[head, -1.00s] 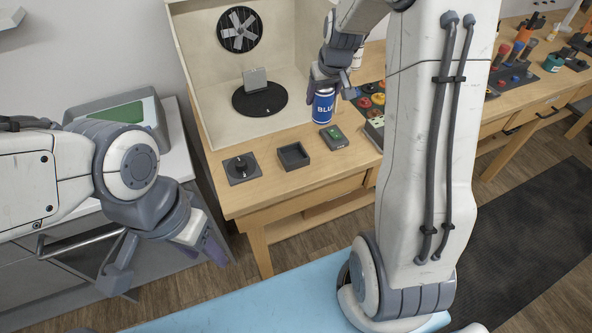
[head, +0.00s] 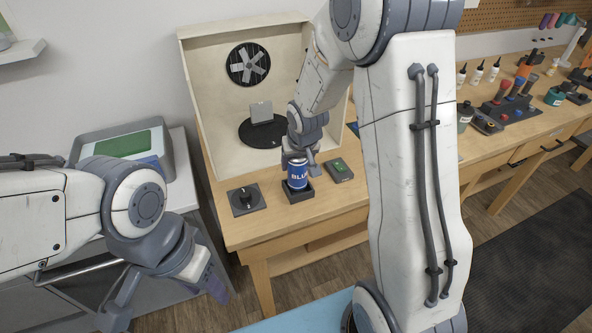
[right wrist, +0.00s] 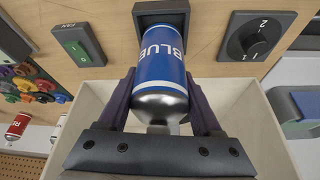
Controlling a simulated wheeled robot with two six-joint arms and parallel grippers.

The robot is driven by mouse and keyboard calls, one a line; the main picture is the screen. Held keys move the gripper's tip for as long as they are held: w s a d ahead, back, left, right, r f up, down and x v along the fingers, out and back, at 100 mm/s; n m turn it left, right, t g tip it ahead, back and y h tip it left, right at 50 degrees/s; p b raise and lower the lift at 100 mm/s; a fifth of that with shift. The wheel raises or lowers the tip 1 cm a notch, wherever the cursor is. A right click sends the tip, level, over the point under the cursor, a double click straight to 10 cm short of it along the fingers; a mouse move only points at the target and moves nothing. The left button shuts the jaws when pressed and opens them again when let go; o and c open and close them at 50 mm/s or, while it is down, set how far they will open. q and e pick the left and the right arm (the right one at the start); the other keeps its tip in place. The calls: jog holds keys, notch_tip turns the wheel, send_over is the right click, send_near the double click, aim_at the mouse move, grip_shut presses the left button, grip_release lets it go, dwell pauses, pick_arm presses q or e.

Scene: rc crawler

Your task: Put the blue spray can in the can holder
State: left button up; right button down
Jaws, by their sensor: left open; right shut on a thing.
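The blue spray can (head: 298,177) is upright, with a white "BLUE" label and a silver end. It also shows large in the right wrist view (right wrist: 160,62). My right gripper (head: 300,160) is shut on the upper part of the can. The can holder (head: 298,196), a small dark square box on the bench, is right at the can's lower end; it shows in the right wrist view (right wrist: 141,20). The can's base is hidden by the holder's rim, and I cannot tell whether it touches the floor. My left gripper (head: 166,298) is open and empty, left of the bench.
A dial box (head: 244,199) stands left of the holder and a green fan switch (head: 340,170) right of it. Behind is a pale spray booth (head: 205,110) with a fan and turntable (head: 262,133). More bottles and tools stand on the bench at right.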

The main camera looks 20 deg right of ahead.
aim_at(300, 158)
notch_tip(300, 158, down, 3)
jog(key=shift+r+b, duration=0.15)
jog(key=shift+b, duration=0.25)
jog(key=shift+c, duration=0.3)
grip_release()
jog(key=shift+r, duration=0.15)
jog(key=shift+s+r, duration=0.1)
jog(key=shift+r, duration=0.25)
jog(key=p+v, duration=0.1)
jog(key=v, duration=1)
jog(key=s+a+n+g, duration=0.1)
jog(key=s+a+n, duration=0.2)
jog(key=s+a, duration=0.2)
jog(key=s+a+r+n+g+y, duration=0.1)
jog(key=s+a, duration=0.4)
jog(key=s, duration=0.6)
jog(key=s+a+n+g, duration=0.2)
jog(key=s+a+n, duration=0.2)
jog(key=s, duration=0.4)
jog(key=shift+s+a+n+g+y, duration=0.3)
jog(key=shift+s+a+n, duration=0.1)
jog(key=shift+a, duration=0.3)
